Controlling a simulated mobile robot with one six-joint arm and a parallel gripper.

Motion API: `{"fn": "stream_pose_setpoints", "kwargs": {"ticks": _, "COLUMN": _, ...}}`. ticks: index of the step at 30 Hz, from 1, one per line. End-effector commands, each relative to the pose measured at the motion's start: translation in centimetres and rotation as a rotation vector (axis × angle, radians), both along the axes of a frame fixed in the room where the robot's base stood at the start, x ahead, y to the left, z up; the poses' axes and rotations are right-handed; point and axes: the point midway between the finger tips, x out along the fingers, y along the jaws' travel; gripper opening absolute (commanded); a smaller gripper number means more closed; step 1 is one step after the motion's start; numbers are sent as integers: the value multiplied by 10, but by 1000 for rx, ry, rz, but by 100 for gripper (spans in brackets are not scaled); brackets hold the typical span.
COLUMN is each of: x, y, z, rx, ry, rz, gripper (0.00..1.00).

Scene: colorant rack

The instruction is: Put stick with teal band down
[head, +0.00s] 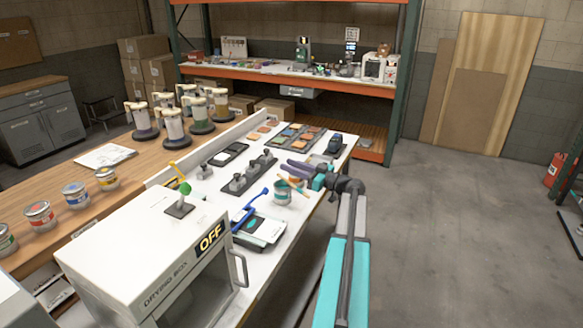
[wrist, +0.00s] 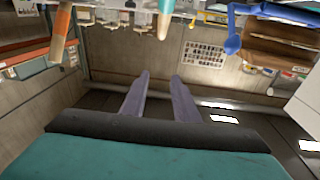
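My gripper (head: 285,168) is over the white bench, by a small can (head: 282,197). Its two purple fingers are apart, and the wrist view (wrist: 160,76) shows nothing between them. Thin sticks (head: 293,186) lean at the can's mouth, just below the fingers. In the wrist view, an orange-brown stick (wrist: 61,35) and a pale stick with a teal part (wrist: 166,8) come in at the top edge, clear of the fingers. I cannot tell for sure in the head view which stick has the teal band.
A scale (head: 260,231) and a blue bent-arm tool (head: 249,206) are nearer on the bench. A dark peg rack (head: 250,175) stands left of the can, with trays of colour tiles (head: 298,142) behind. The drying box (head: 150,245), marked OFF, is in front.

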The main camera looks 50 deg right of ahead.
Motion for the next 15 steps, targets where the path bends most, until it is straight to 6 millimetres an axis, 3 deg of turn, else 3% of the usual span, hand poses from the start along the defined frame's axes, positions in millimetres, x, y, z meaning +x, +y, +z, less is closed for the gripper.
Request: {"fn": "stream_pose_setpoints", "kwargs": {"ticks": 15, "x": 0, "y": 0, "z": 12, "rx": 0, "ry": 0, "rz": 0, "gripper": 28}}
